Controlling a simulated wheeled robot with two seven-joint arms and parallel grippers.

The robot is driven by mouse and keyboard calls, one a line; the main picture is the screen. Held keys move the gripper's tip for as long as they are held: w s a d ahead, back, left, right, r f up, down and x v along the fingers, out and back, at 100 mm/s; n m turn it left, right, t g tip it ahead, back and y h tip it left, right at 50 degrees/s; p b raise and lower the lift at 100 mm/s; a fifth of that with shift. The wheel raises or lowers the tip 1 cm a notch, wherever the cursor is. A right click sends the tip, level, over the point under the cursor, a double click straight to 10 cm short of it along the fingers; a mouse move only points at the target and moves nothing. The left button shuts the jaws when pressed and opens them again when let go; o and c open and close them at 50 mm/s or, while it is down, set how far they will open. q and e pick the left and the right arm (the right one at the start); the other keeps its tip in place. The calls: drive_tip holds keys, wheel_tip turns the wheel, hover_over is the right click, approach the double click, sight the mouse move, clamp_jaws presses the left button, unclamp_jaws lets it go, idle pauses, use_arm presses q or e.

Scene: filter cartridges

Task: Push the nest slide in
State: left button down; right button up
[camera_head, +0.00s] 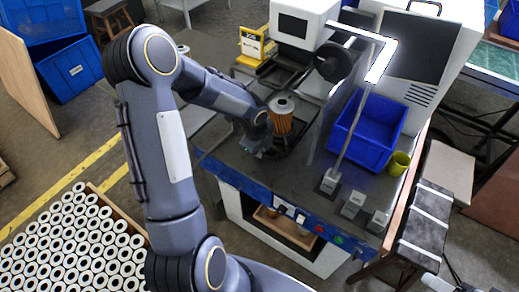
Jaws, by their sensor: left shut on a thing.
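The nest slide (296,137) is a dark tray on the bench machine, partly hidden by my left arm. An orange pleated filter cartridge (281,122) with a grey top stands upright on it. My left gripper (262,150) is at the slide's near left side, low by the bench top, shut on what looks like the slide's front part. The exact grip is too small to see clearly. My right gripper is not in view.
The white press (303,22) stands behind the slide. A blue bin (368,130), a yellow cup (399,163) and a lamp post (345,140) are to the right. A yellow device (256,45) is behind left. Many white-ended cartridges (70,245) fill a crate at lower left.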

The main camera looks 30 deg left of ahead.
use_arm(q)
drive_tip(key=c, duration=1.5)
unclamp_jaws()
wheel_tip(320, 180, up, 8)
drive_tip(key=s, duration=0.1)
drive_tip(key=shift+s+f, duration=0.15)
drive_tip(key=shift+s, duration=0.05)
